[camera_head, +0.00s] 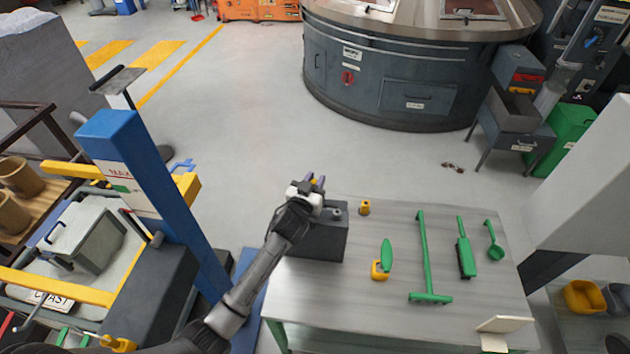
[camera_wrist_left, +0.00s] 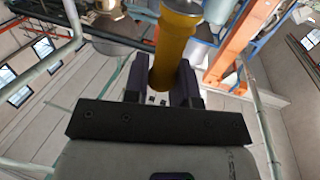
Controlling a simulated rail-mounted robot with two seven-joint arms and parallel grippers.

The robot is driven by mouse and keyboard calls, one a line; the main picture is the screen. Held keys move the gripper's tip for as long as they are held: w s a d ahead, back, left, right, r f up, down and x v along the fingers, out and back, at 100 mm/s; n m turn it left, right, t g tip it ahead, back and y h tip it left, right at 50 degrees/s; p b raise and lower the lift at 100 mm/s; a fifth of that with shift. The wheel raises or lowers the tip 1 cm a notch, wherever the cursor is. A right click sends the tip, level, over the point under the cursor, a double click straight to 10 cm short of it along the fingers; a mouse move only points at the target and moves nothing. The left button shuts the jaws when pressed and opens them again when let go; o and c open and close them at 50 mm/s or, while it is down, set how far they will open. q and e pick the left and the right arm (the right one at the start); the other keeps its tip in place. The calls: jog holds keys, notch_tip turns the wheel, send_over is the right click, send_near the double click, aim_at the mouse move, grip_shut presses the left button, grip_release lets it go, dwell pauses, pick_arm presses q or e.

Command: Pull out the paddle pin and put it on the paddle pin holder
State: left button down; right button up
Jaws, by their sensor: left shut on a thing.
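My left gripper (camera_head: 316,184) is shut on a yellow pin, which I take for the paddle pin. In the left wrist view the pin (camera_wrist_left: 175,50) stands between the two dark purple fingers (camera_wrist_left: 162,85), a yellow shaft with a wider head. In the head view only a small bit of yellow shows between the fingertips. The gripper appears above or beside the back of a dark grey box (camera_head: 330,242) at the table's left end; the height gap is unclear. The box has a small round fitting on top. I cannot tell whether this box is the paddle pin holder.
The grey table (camera_head: 345,315) also bears a small yellow piece (camera_head: 364,207), a green scraper (camera_head: 386,253), a long green tool (camera_head: 426,255), a green brush (camera_head: 464,250) and a green scoop (camera_head: 494,243). A blue post (camera_head: 150,190) stands left. The floor behind the table is open.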

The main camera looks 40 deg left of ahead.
pick_arm(q)
jog(key=shift+r, duration=0.1)
jog(key=shift+r+p, duration=0.65)
jog(key=shift+p, duration=0.05)
jog(key=shift+r+p, duration=1.2)
jog(key=shift+r, duration=0.1)
